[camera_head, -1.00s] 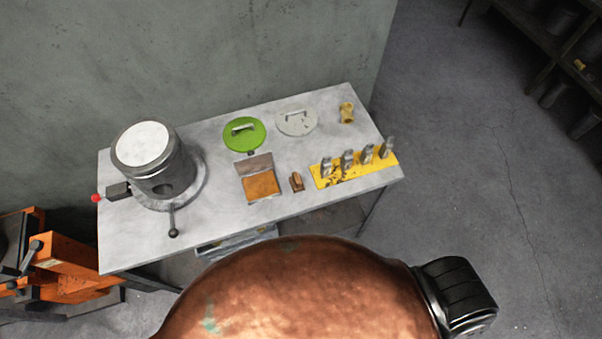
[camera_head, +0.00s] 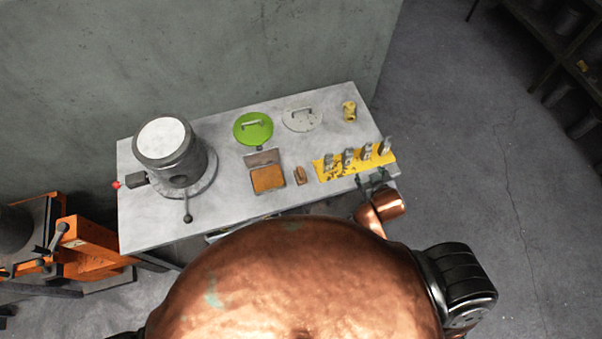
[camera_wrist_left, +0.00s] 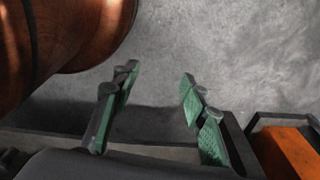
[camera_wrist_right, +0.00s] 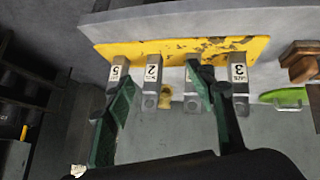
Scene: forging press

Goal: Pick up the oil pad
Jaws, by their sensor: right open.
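A flat orange-brown pad (camera_head: 267,179) lies in a shallow tin with its lid open, on the front half of the grey table. A small brown block (camera_head: 300,176) stands just right of it; I cannot tell which one is the oil pad. The brown block also shows at the right edge of the right wrist view (camera_wrist_right: 301,62). My right gripper (camera_head: 373,178) is open and empty at the table's front right corner, to the right of both. Its fingers show in the right wrist view (camera_wrist_right: 165,96). My left gripper (camera_wrist_left: 156,76) is open and empty, away from the table top.
A yellow rack (camera_head: 325,170) with several numbered metal pieces is close to my right gripper. A metal pot (camera_head: 170,157) stands left on the table (camera_head: 150,232). A green lid (camera_head: 253,130), a grey lid (camera_head: 303,119) and a brass piece (camera_head: 349,111) lie behind.

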